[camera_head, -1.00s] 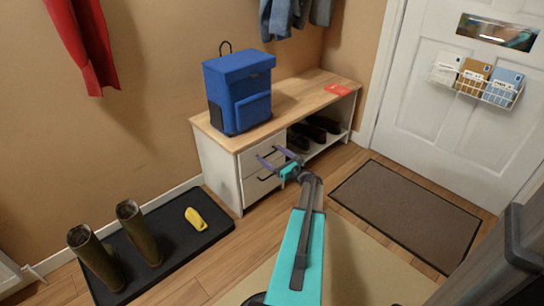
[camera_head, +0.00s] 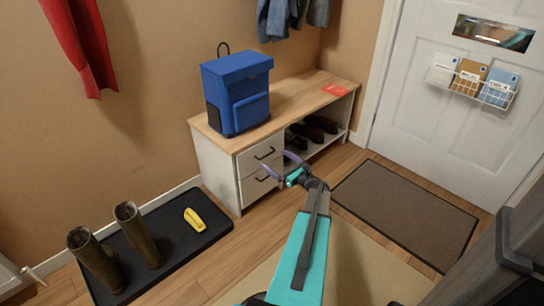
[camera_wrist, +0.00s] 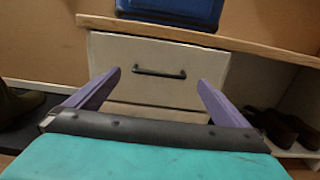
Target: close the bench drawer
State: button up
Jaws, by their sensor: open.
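The wooden-topped bench (camera_head: 300,97) has two stacked white drawers at its near end. The upper drawer (camera_head: 248,161) has a dark bar handle (camera_head: 265,153), and the lower drawer (camera_head: 250,190) has one too. Both fronts look flush with the bench, with no gap I can make out. My gripper (camera_head: 276,162) is open and empty in front of the drawers. In the wrist view the upper drawer (camera_wrist: 160,52) faces me, its handle (camera_wrist: 159,73) lying between the fingers but farther off. The lower drawer is partly hidden by my gripper.
A blue backpack (camera_head: 238,95) stands on the bench, and dark shoes (camera_head: 318,127) sit in its open cubby. A black tray (camera_head: 190,250) with boots (camera_head: 135,230) and a yellow object (camera_head: 195,219) lies left. A brown doormat (camera_head: 405,215) lies right.

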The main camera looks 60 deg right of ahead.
jog(key=p+v, duration=0.1)
jog(key=v, duration=0.7)
jog(key=shift+s+p, duration=0.3)
jog(key=shift+s, duration=0.05)
jog(key=shift+w+a, duration=0.1)
jog(key=shift+a, duration=0.1)
